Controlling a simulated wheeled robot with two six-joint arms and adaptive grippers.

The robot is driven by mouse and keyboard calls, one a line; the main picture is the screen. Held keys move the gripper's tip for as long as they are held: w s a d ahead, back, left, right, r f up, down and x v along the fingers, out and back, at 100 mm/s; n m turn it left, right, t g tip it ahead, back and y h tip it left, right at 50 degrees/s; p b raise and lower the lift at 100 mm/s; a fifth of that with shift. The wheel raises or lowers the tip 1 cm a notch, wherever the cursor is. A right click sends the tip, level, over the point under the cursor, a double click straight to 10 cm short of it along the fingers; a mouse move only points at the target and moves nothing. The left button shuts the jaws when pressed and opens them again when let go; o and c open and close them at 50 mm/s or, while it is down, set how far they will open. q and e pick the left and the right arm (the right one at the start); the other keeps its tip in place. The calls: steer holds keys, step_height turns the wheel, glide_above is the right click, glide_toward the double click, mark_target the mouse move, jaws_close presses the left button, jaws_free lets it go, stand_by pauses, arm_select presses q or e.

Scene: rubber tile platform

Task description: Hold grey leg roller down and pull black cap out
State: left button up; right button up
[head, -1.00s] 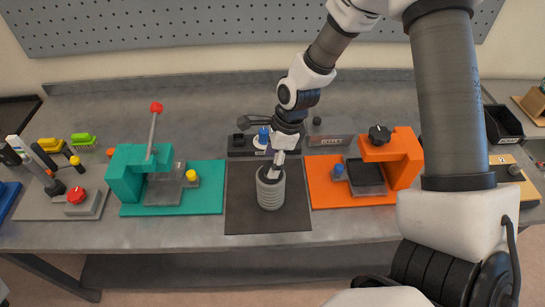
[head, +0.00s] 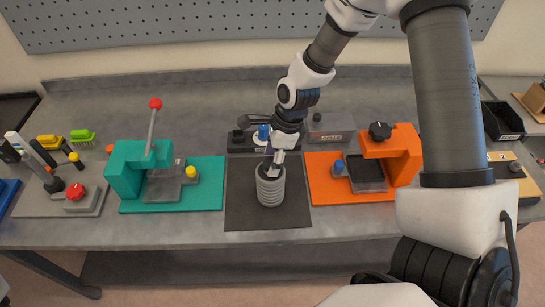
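The grey leg roller (head: 270,190) is a ribbed grey cylinder standing upright on a dark square mat (head: 240,210) at the middle of the bench. My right gripper (head: 273,168) points down at the roller's top end, coming from above. Its fingertips are small and overlap the roller's upper rim, so I cannot tell if they are open or shut. The black cap is not discernible; the gripper covers part of the roller's top. My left gripper is not in view.
A teal press (head: 128,170) with a red-knobbed lever stands left of the mat, and an orange fixture (head: 404,150) with a black knob stands right. A dark rack (head: 238,146) lies behind the roller. A black bin (head: 502,122) is at far right. The bench front is clear.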

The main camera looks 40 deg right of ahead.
steer(key=v, duration=1.2)
steer(key=shift+d+f, duration=0.1)
